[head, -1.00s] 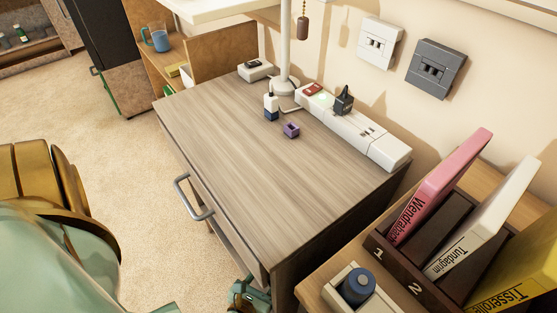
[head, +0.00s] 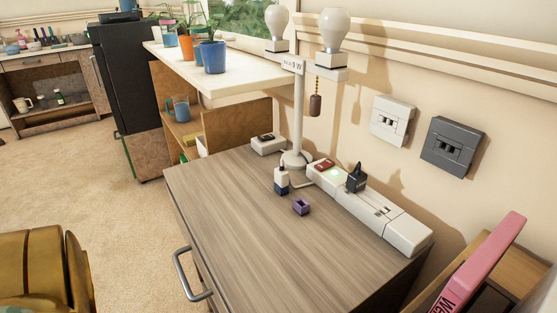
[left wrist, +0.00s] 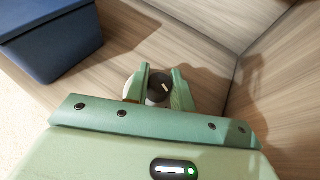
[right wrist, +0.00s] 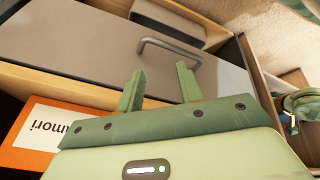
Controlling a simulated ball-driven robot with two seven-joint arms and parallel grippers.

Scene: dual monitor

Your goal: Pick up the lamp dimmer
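The lamp dimmer appears in the left wrist view as a round black knob with a pale pointer mark (left wrist: 159,87). It is between the two fingers of my left gripper (left wrist: 160,80), which stand close on both sides of it. A pale part shows beside the left finger; the rest of the dimmer is hidden. My right gripper (right wrist: 161,80) is open and empty in the right wrist view. Neither gripper shows in the head view. A white two-bulb lamp (head: 298,110) stands at the back of the wooden desk (head: 235,210).
A blue container (left wrist: 50,40) lies left of my left gripper, with wooden walls to the right. A drawer handle (right wrist: 169,50) and an orange book (right wrist: 30,150) are near my right gripper. A white power strip (head: 385,215) and purple block (head: 301,207) are on the desk.

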